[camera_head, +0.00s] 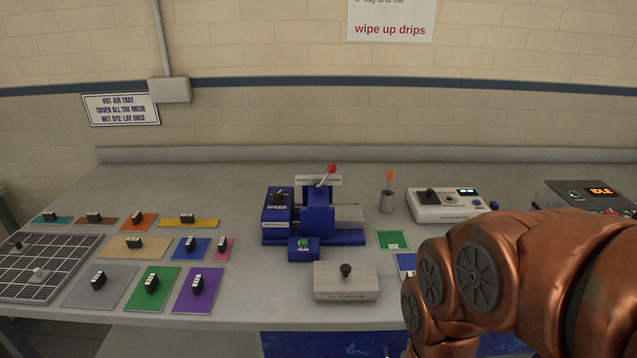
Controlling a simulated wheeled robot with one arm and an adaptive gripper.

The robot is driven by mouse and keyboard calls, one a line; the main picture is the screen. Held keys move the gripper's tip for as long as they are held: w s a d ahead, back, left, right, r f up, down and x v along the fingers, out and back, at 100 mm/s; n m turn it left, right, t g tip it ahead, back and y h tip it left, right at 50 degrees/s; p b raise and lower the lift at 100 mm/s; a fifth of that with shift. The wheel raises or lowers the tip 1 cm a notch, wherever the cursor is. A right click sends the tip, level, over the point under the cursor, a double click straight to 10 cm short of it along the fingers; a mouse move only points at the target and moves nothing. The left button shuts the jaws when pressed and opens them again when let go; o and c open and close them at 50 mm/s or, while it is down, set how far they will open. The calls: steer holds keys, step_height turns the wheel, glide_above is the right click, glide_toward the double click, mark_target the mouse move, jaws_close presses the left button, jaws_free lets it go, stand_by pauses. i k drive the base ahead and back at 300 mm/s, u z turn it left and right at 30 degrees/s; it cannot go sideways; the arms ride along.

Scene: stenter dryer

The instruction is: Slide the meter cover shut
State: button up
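A white meter (458,206) stands at the back right of the bench. Its top has a dark part with a black knob (430,196) at the left and a small lit display (466,191) at the right. I cannot tell at this size which part is the sliding cover or how far open it is. My copper-coloured arm fills the lower right, in front of the meter in the picture. My gripper is outside the picture.
A blue machine (318,217) with a red-knobbed lever stands mid-bench. A grey lidded box (346,283) is in front. Several coloured swatches with black handles and a mesh tray (45,268) lie left. A cup (387,202), green card (392,240) and IDLE unit (585,196) flank the meter.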

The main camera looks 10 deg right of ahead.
mark_target(429, 196)
steer(key=z, duration=0.05)
steer(key=k, duration=0.3)
steer(key=u, duration=0.6)
steer(key=i, duration=0.75)
steer(key=u, duration=0.25)
